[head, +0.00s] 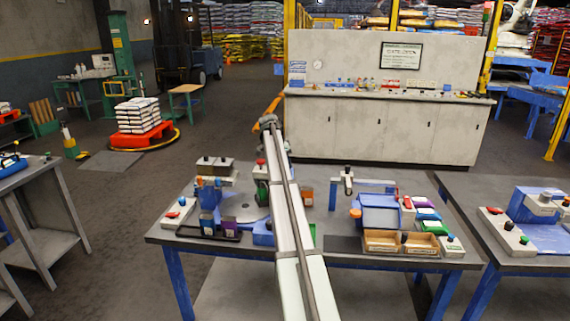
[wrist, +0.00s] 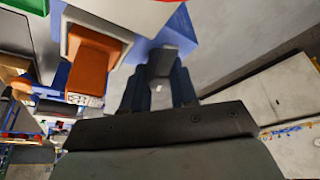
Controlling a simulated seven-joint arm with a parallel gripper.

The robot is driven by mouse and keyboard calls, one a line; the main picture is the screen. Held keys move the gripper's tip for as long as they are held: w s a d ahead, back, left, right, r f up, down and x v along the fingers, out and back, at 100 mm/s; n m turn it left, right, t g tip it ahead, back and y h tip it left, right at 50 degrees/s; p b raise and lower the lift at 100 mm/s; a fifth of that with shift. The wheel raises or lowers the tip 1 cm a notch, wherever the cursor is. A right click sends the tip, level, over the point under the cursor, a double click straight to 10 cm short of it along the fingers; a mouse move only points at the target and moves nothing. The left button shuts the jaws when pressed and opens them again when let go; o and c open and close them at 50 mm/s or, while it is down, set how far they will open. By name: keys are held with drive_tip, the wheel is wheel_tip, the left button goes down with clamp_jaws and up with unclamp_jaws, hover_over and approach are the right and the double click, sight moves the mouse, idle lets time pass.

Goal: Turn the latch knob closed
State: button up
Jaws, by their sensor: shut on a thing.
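My gripper (wrist: 158,78) shows in the wrist view, its dark fingers pointing away from the camera. It is shut on a grey knob (wrist: 178,60), which I take for the latch knob. The knob stands against a blue body (wrist: 196,30), and the fingers hide part of it. I cannot tell from the picture how far the knob is turned. In the head view my own arm runs up the middle, and I cannot make out the gripper or the knob there.
In the wrist view an orange part (wrist: 92,58) in a pale housing is left of the fingers. In the head view the workbench (head: 350,258) carries a round grey plate (head: 240,206), a blue box (head: 380,216) and wooden trays (head: 384,240). A long cabinet (head: 385,125) stands behind.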

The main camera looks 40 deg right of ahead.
clamp_jaws()
drive_tip(key=shift+a+n, duration=0.1)
drive_tip(key=shift+n, duration=0.2)
drive_tip(key=n+t, duration=0.1)
drive_tip(key=n, duration=0.1)
drive_tip(key=shift+s+n, duration=0.1)
drive_tip(key=shift+n, duration=0.3)
drive_tip(key=n+t+y, duration=0.1)
drive_tip(key=n, duration=0.3)
drive_tip(key=shift+n+t, duration=0.3)
drive_tip(key=shift+t, duration=0.1)
drive_tip(key=n+t+y, duration=0.1)
drive_tip(key=n, duration=0.3)
drive_tip(key=shift+c, duration=1)
unclamp_jaws()
drive_tip(key=shift+n+y, duration=0.8)
drive_tip(key=shift+n, duration=1)
drive_tip(key=shift+f+n+t, duration=0.1)
drive_tip(key=shift+n+t, duration=0.2)
